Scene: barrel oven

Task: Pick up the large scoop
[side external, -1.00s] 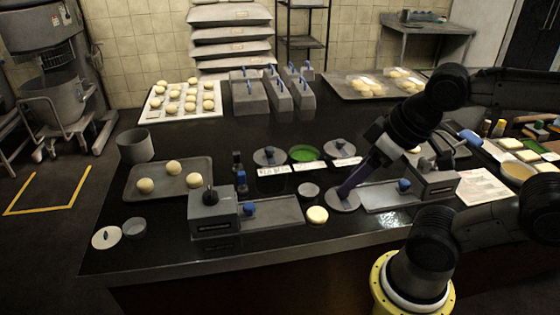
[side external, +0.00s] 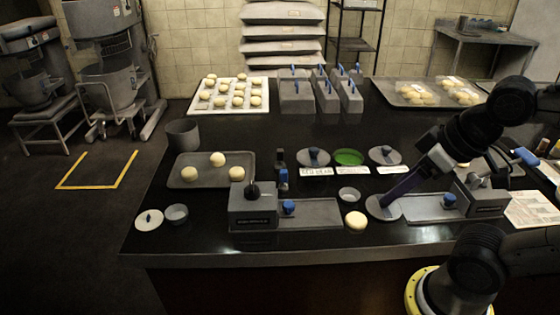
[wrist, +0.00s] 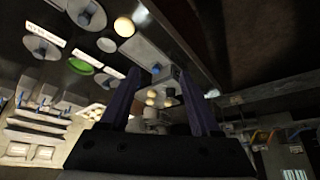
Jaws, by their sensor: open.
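I cannot pick out the large scoop with certainty. A blue handle (side external: 525,157) shows at the right, beyond my arm; what it belongs to is partly hidden. My gripper (side external: 384,202) points down and left, with its purple fingers in front of or over a flat grey disc (side external: 388,213); I cannot tell if they touch it. In the wrist view, the two purple fingers of my gripper (wrist: 158,74) are apart, with nothing held between them.
Grey scales stand at the left (side external: 253,203) and right (side external: 485,198) on the dark counter (side external: 300,242). Blue-handled grey boxes (side external: 296,98) stand behind. The counter's front edge is close.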

